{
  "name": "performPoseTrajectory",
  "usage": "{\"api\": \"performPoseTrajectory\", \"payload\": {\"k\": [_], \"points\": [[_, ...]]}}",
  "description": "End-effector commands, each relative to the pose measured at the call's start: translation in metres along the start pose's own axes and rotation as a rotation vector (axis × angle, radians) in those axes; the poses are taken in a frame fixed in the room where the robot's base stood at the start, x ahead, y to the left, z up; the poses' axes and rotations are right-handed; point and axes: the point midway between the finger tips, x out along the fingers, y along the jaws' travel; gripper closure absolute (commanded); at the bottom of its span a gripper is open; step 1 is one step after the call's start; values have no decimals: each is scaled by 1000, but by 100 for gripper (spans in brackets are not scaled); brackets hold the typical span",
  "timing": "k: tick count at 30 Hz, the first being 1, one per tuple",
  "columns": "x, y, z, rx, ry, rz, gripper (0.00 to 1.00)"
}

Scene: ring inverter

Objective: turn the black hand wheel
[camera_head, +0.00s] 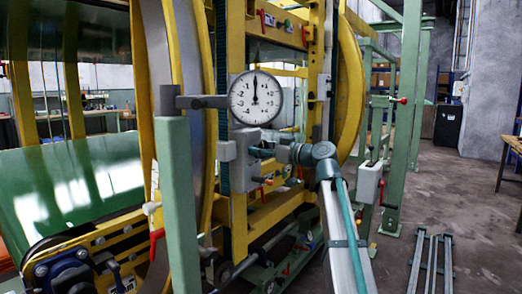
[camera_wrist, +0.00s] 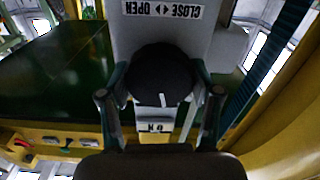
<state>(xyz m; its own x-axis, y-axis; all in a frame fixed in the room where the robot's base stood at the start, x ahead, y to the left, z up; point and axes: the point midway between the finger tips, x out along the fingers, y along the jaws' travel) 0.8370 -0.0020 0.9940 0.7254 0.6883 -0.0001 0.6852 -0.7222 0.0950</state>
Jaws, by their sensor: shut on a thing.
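The black hand wheel (camera_wrist: 162,72) is in the upper middle of the wrist view. It is a round dark knob with a short white mark on its lower right edge. It sits on a grey panel (camera_wrist: 133,38) with an upside-down label reading CLOSE and OPEN. My gripper (camera_wrist: 160,88) is shut on the wheel, with one finger at each side of it. In the head view my gripper (camera_head: 264,152) reaches left to a grey box (camera_head: 243,165) below a round white dial gauge (camera_head: 255,98). The wheel cannot be made out there.
A green post (camera_head: 176,205) stands close on the left. Yellow frame beams (camera_head: 237,40) rise beside the box, and a large green drum (camera_head: 75,185) is at the left. Grey metal rails (camera_head: 432,262) lie on the floor at right. Open floor (camera_head: 465,200) shows beyond them.

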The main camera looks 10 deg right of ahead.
Motion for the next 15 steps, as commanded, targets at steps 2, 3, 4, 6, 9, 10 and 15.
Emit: {"api": "performPoseTrajectory", "payload": {"k": [2, 3, 4, 6, 9, 10, 15], "points": [[0, 0, 1, 0, -2, -1, 71], [0, 0, 1, 0, -2, -1, 71], [0, 0, 1, 1, -2, -1, 35], [0, 0, 1, 1, -1, 0, 23], [0, 0, 1, 1, -1, 0, 11], [0, 0, 0, 1, -1, 0, 11], [0, 0, 0, 2, 0, 0, 11]]}}
